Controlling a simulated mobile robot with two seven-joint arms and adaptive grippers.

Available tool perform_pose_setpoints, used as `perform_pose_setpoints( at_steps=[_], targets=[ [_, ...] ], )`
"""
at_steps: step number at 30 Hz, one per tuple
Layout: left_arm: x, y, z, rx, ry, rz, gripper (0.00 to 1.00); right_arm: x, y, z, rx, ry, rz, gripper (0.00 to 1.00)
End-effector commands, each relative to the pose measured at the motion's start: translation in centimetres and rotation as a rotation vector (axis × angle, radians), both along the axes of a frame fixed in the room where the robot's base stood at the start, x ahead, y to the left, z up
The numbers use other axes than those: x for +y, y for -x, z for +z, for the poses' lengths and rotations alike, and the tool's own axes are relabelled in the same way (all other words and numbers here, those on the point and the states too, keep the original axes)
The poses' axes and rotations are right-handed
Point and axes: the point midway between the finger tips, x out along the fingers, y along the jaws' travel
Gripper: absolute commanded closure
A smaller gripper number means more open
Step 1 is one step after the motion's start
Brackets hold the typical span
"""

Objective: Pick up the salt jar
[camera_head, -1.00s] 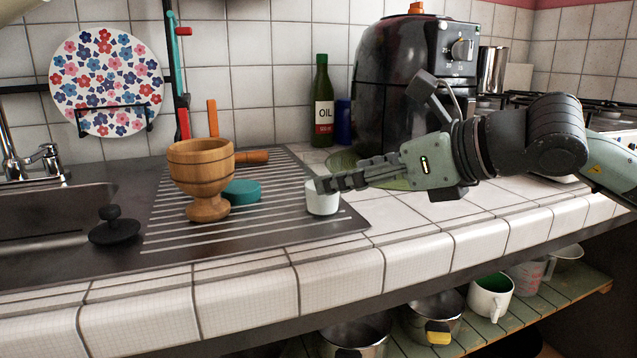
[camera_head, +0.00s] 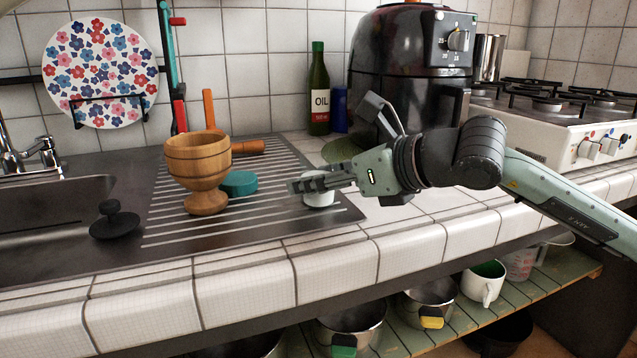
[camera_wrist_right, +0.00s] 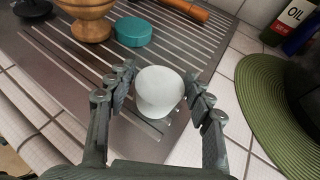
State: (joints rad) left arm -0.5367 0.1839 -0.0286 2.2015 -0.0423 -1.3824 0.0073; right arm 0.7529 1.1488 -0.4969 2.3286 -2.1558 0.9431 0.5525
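The small white jar (camera_head: 319,199), which I take to be the salt jar, stands on the right end of the metal drainboard. In the right wrist view its round white top (camera_wrist_right: 160,90) lies between the two fingers. My right gripper (camera_head: 300,186) reaches in from the right at the jar's height and hides part of it. In the wrist view my right gripper (camera_wrist_right: 159,78) is open around the jar, with a narrow gap at the left finger; contact at the right finger is unclear. My left gripper is not in view.
A wooden goblet-shaped mortar (camera_head: 200,168) and a teal round box (camera_head: 239,183) stand left of the jar. A black plug (camera_head: 115,220) is by the sink. An oil bottle (camera_head: 318,95), a green woven mat (camera_wrist_right: 270,110) and a black air fryer (camera_head: 405,75) are behind.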

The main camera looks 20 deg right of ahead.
Motion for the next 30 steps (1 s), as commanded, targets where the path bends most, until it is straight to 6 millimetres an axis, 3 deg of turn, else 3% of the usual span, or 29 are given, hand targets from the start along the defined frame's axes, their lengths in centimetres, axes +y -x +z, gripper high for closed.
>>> perform_pose_setpoints(
  at_steps=[1,8,20,26,30],
  targets=[
    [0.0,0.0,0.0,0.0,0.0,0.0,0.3,0.0,0.0,0.0,0.0,0.0,0.0,0.58],
    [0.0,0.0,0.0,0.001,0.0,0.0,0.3,0.0,0.0,0.0,0.0,0.0,0.0,0.86],
    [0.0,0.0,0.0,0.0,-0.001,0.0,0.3,0.0,0.0,1.0,-0.004,-0.002,-0.001,0.87],
    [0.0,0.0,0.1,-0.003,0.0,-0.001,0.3,0.1,-0.1,4.0,-0.008,-0.004,0.0,0.87],
    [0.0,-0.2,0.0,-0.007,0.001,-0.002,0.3,2.7,1.3,6.1,-0.01,-0.004,0.009,0.87]
  ],
)
